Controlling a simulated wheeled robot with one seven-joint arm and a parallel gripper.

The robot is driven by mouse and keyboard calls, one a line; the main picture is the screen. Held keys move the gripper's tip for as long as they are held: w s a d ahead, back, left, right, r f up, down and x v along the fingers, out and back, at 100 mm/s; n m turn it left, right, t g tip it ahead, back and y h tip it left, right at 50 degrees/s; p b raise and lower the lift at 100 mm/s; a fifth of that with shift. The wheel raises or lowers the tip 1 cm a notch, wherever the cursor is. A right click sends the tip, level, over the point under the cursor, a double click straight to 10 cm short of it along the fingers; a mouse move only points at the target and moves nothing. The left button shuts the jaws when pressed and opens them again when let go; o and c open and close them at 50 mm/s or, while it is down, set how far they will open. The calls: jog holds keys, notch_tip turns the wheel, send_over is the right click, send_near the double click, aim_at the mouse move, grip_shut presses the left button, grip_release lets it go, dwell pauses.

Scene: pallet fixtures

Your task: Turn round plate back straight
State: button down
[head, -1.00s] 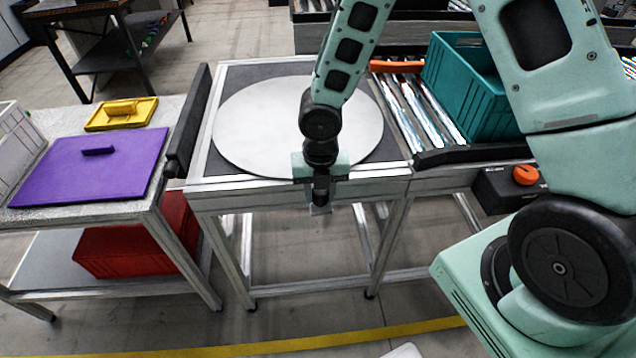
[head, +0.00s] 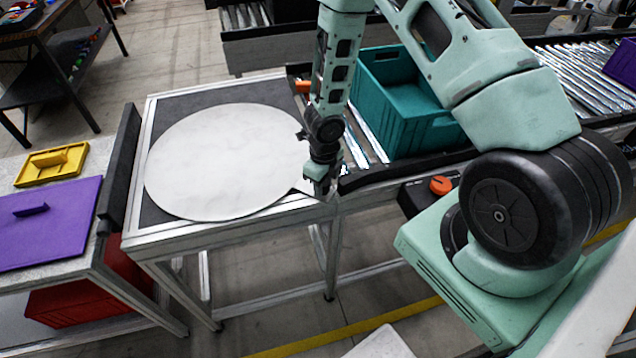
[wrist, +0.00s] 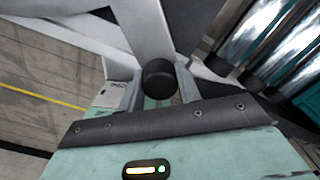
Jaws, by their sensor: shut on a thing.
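The round plate (head: 225,160), a pale grey disc, lies flat on a dark-topped metal-framed table. A narrow pale tab (head: 302,189) reaches from its front right edge to my gripper (head: 322,186), at the table's front right corner. In the wrist view, a black round knob (wrist: 158,77) stands at the end of a pale bar. My gripper's fingers (wrist: 160,90) are on both sides of the knob, shut on it. The knob is hidden behind the gripper in the head view.
A teal crate (head: 400,118) stands on the roller conveyor right of the table. An orange-knobbed control box (head: 428,192) sits at the table's right. A dark upright board (head: 120,165) borders the left side, beside a bench with a purple lid (head: 45,228) and a yellow one (head: 50,163).

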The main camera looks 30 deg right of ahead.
jog(key=shift+w+d, duration=0.3)
jog(key=shift+d, duration=0.05)
jog(key=shift+d+r, duration=0.1)
jog(key=c, duration=1)
grip_release()
jog(key=shift+w+d, duration=0.1)
jog(key=shift+o, duration=0.2)
jog(key=shift+r, duration=0.25)
notch_tip(320, 180, up, 17)
jog(key=p, duration=0.4)
jog(key=shift+a+f, duration=0.1)
jog(key=shift+a, duration=0.1)
